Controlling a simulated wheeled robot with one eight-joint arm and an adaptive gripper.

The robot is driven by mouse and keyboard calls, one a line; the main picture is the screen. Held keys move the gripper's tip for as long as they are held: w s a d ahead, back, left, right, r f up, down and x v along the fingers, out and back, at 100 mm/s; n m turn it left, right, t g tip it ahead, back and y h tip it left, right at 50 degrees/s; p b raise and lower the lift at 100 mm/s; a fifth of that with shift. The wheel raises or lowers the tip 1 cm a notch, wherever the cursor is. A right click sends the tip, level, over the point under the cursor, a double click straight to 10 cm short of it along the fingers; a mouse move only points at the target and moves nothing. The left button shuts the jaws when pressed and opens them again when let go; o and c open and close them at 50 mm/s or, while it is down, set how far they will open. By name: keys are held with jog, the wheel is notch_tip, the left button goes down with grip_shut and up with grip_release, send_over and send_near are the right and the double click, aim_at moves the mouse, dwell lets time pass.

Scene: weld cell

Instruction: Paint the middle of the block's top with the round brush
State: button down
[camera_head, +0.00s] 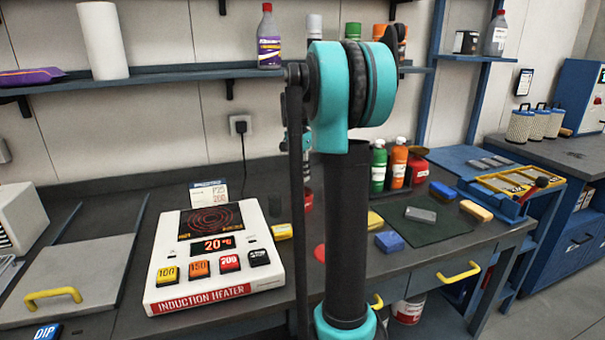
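Several blocks lie on the dark bench. A grey block (421,214) lies on a dark green mat (440,229) at the right. A blue block (390,242) lies at the mat's left edge, and a yellow-orange block (476,210) lies at its right. I cannot tell which block the task means. I cannot make out a round brush; my arm covers the middle of the bench. My gripper does not show, and the far part of my arm is largely hidden behind its own upright link.
A white induction heater (213,255) reading 20 °C stands left of my arm. Green and orange bottles (398,164) stand behind the mat.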

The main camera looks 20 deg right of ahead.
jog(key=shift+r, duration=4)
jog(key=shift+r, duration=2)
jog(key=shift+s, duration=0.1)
